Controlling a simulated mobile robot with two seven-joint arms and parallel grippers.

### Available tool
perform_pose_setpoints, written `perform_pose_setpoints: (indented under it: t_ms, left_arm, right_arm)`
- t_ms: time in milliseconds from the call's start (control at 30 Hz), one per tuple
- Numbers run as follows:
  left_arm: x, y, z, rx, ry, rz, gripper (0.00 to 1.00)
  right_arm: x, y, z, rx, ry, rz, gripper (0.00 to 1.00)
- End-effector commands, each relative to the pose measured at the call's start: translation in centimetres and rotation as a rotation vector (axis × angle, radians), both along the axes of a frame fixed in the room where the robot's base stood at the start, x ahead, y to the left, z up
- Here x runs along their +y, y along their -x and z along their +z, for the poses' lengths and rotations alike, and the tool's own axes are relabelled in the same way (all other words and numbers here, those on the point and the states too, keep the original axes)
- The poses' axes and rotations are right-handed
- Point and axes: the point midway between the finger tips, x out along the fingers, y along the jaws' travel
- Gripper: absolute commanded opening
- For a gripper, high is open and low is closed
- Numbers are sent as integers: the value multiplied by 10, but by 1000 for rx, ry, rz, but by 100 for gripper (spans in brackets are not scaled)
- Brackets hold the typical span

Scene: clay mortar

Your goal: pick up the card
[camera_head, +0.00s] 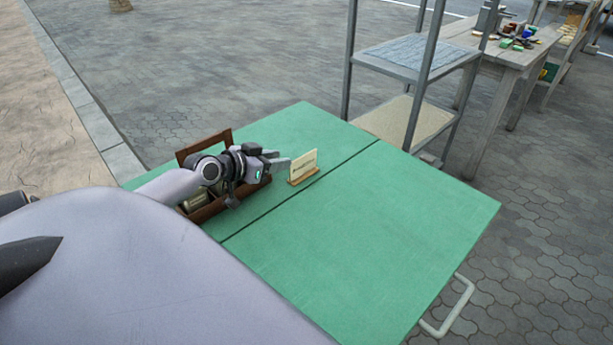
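The card (304,163) is a small cream-coloured card with a dark line of print. It stands upright in a low brown wooden holder (304,178) on the green table (390,230). My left gripper (280,161) is just left of the card, with its fingers pointing right toward it. The fingers look parted, with nothing visible between them. The fingertips are close to the card's left edge; I cannot tell whether they touch it. My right gripper is not in view.
A brown wooden box (204,143) sits behind and under my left wrist, partly hidden. The table's right half is bare. A metal shelf rack (415,60) stands behind the table. A wooden workbench (510,55) with small items stands farther back right.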

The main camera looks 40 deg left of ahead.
Motion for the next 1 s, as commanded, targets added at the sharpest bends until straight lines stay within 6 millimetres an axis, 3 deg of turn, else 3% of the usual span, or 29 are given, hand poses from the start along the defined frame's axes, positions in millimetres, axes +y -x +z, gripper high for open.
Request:
perform_pose_setpoints:
  t_ms: [100, 667, 1000]
  left_arm:
    - [0, 0, -10, -1, 0, 0, 35]
    - [-3, -24, -21, -2, 1, 0, 35]
    - [-8, -57, -37, -3, 2, 2, 35]
  right_arm:
    - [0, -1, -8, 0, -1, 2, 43]
    - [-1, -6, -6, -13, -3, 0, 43]
    - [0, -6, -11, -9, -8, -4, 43]
